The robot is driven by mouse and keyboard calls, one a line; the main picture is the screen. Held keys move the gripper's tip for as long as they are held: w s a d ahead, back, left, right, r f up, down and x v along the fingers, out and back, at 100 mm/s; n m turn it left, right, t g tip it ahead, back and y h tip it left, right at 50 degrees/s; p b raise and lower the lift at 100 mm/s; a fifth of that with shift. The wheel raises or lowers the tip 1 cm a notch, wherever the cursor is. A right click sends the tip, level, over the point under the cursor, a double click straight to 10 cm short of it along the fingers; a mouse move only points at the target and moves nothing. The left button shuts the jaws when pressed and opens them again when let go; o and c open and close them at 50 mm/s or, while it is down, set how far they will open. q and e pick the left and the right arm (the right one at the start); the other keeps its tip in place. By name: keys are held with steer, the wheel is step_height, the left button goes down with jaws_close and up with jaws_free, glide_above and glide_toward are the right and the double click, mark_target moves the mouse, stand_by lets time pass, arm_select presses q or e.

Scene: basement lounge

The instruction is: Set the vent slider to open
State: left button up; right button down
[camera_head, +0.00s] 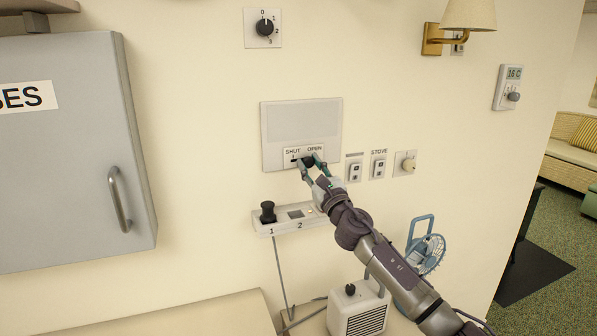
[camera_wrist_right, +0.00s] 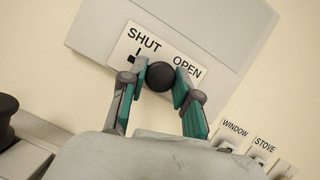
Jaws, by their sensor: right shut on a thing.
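The vent panel (camera_head: 302,120) is a pale grey plate on the wall, with a small white label plate reading SHUT on the left and OPEN on the right. Its slider is a round black knob (camera_head: 308,162) below the lettering, between the two words and right of SHUT. In the right wrist view the knob (camera_wrist_right: 160,76) sits between the two teal fingers. My right gripper (camera_head: 311,163) is shut on the knob, a finger on each side. Part of the slot shows left of the knob; its right part is hidden by a finger. My left gripper is out of view.
Wall switches (camera_head: 378,166) and a round cream knob (camera_head: 405,164) are just right of the panel. A power strip (camera_head: 290,221) with a black plug (camera_head: 267,212) is below. A rotary dial (camera_head: 264,28) is above, and a grey cabinet (camera_head: 75,150) stands at left.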

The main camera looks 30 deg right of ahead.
steer(key=d, duration=0.2)
steer(key=shift+s+d, duration=0.35)
steer(key=shift+d, duration=0.05)
steer(key=c, duration=1.2)
jaws_free()
steer(key=o, duration=0.4)
steer(key=shift+d, duration=0.3)
steer(key=v, duration=1.2)
steer(key=shift+s+a, duration=0.1)
steer(key=shift+f, duration=0.1)
